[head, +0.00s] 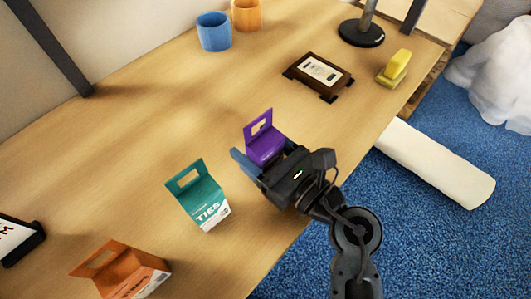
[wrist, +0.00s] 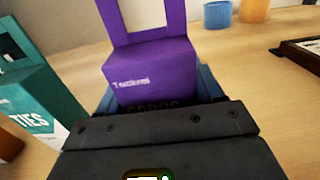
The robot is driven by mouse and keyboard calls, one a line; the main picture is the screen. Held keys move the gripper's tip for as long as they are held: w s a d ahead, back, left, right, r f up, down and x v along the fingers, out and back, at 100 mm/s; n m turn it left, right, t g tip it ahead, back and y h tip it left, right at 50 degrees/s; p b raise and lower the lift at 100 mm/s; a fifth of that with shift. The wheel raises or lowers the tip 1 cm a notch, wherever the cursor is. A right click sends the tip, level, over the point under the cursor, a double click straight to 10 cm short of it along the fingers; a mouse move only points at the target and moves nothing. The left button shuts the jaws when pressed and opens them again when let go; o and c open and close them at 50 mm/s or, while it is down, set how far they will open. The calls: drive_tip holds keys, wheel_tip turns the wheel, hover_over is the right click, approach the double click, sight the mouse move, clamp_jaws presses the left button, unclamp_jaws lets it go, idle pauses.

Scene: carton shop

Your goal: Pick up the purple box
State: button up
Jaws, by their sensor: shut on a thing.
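The purple box (head: 264,144) has a hang tab with a cut-out window and stands upright at the middle of the wooden table. In the wrist view the purple box (wrist: 152,72) fills the space just beyond my gripper, with pale lettering on its near face. My gripper (head: 262,165) is shut on the purple box, with a blue finger showing at its left side in the head view. The wrist view shows blue finger parts on both sides of the box. The box's lower part is hidden by my gripper, so I cannot tell whether it touches the table.
A teal box (head: 197,194) stands close to the left, and an orange box (head: 121,270) is farther front-left. A brown framed device (head: 318,75), a yellow stapler-like object (head: 394,68), a blue mug (head: 213,32) and an orange mug (head: 246,14) sit farther back.

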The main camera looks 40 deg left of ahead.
sight(259, 134)
drive_tip(key=c, duration=0.4)
drive_tip(key=shift+o, duration=0.2)
drive_tip(key=shift+r, duration=0.15)
drive_tip(key=shift+r, duration=0.55)
wheel_tip(259, 134, up, 3)
drive_tip(key=shift+f, duration=0.1)
drive_tip(key=d+r, duration=0.7)
drive_tip(key=d, duration=0.4)
drive_tip(key=shift+s+d+b, duration=0.25)
drive_tip(key=shift+d+b, duration=0.05)
drive_tip(key=shift+d, duration=0.05)
